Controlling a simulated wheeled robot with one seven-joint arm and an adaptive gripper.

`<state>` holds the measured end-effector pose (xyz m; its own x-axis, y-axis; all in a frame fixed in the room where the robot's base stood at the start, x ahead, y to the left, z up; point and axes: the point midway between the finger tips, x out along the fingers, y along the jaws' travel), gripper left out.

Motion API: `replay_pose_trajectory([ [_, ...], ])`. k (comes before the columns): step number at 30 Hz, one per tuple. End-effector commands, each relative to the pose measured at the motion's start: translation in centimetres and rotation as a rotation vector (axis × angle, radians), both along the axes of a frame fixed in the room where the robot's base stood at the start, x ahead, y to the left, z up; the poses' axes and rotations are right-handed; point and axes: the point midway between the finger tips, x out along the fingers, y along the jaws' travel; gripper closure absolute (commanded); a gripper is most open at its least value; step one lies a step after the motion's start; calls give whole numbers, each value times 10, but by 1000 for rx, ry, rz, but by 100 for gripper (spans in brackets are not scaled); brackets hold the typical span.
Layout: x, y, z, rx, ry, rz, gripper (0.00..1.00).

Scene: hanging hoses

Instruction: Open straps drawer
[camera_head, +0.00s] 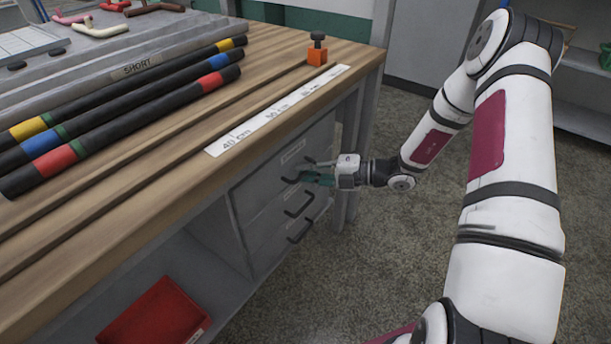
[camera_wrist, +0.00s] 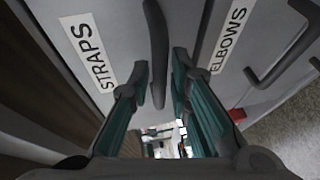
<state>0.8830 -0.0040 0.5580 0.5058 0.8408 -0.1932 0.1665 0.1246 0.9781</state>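The straps drawer (camera_wrist: 105,25) is the grey top drawer of a unit under the bench. Its white STRAPS label (camera_wrist: 88,50) shows in the wrist view, left of its dark bar handle (camera_wrist: 155,45). My gripper (camera_head: 312,177) is at this top handle in the head view, with teal fingers reaching towards the drawer front. In the wrist view my gripper (camera_wrist: 162,80) has one finger on each side of the handle. A narrow gap shows beside the right finger, so it looks open around the bar. The top drawer front looks closed or nearly so.
The ELBOWS drawer (camera_wrist: 229,40) lies just below, with its own handle (camera_head: 298,205). The wooden bench top (camera_head: 180,170) overhangs the drawers and carries banded hoses (camera_head: 130,110) and an orange block (camera_head: 317,56). A red bin (camera_head: 155,318) sits on the lower shelf. Floor right of the drawers is clear.

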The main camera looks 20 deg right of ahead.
Motion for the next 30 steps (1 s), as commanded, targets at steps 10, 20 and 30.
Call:
replay_pose_trajectory([
  [10, 2, 4, -1, 0, 0, -1, 82],
  [20, 2, 3, -1, -1, 1, -1, 100],
  [30, -19, -13, 1, -1, 5, -5, 100],
])
